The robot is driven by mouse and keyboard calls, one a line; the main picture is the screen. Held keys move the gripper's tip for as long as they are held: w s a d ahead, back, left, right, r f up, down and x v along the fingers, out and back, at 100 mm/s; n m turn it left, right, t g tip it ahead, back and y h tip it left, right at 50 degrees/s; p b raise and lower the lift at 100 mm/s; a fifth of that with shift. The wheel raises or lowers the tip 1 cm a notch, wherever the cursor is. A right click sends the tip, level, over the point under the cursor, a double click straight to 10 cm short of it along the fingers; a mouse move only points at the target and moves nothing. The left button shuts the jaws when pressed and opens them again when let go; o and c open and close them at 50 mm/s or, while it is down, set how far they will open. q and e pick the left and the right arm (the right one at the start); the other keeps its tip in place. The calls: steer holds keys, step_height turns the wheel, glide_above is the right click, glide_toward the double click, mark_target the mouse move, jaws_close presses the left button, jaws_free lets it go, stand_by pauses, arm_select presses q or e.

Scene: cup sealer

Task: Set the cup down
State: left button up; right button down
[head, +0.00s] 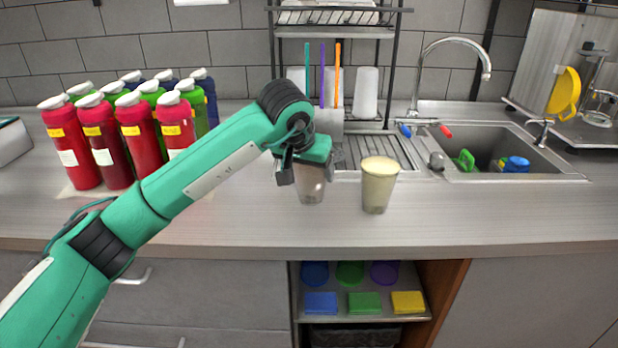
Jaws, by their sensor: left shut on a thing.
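My left gripper (307,180) comes in over the counter and is shut on a clear cup (311,192), its fingers on either side of it. The cup looks upright, at or just above the counter top (245,218); I cannot tell whether it touches. The gripper body hides the cup's upper part. A second cup (378,187), pale with a yellowish top, stands upright on the counter just right of the gripper, with a small gap between them. My right gripper is not in view.
Several red, green and blue bottles (135,135) stand at the left back. A dish rack (390,70) is behind the gripper. The sink (505,150) with a faucet (445,48) is at the right. The counter's front strip is clear. An open shelf (362,312) is below.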

arm_select(q)
step_height(320, 180, down, 2)
steer(key=shift+f, duration=0.15)
steer(key=shift+w+f, duration=0.1)
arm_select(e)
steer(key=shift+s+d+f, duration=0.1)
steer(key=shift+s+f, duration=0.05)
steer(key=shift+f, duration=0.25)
